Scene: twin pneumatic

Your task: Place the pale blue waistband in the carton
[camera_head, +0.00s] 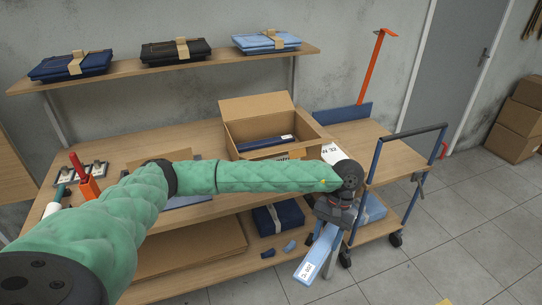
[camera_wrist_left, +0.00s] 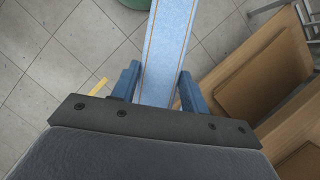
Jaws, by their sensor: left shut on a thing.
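My left gripper (camera_head: 334,212) is shut on the pale blue waistband (camera_head: 317,256), a flat strip with a white label at its lower end. The strip hangs slanting down in front of the bench's right end. In the left wrist view the waistband (camera_wrist_left: 168,45) shows orange stitching and lies between the blue fingers of the gripper (camera_wrist_left: 156,88). The open cardboard carton (camera_head: 229,136) stands on the bench to the left of and beyond the gripper, its back flap up. A dark blue rolled or folded piece lies inside. My left forearm covers the carton's front bottom. My right gripper is not in view.
A blue-railed trolley (camera_head: 408,133) stands at the bench's right end. A shelf (camera_head: 130,70) above holds several folded jeans bundles. Below, dark blue folded cloth (camera_head: 280,216) lies on the lower shelf. An orange-handled tool (camera_head: 84,177) is at left.

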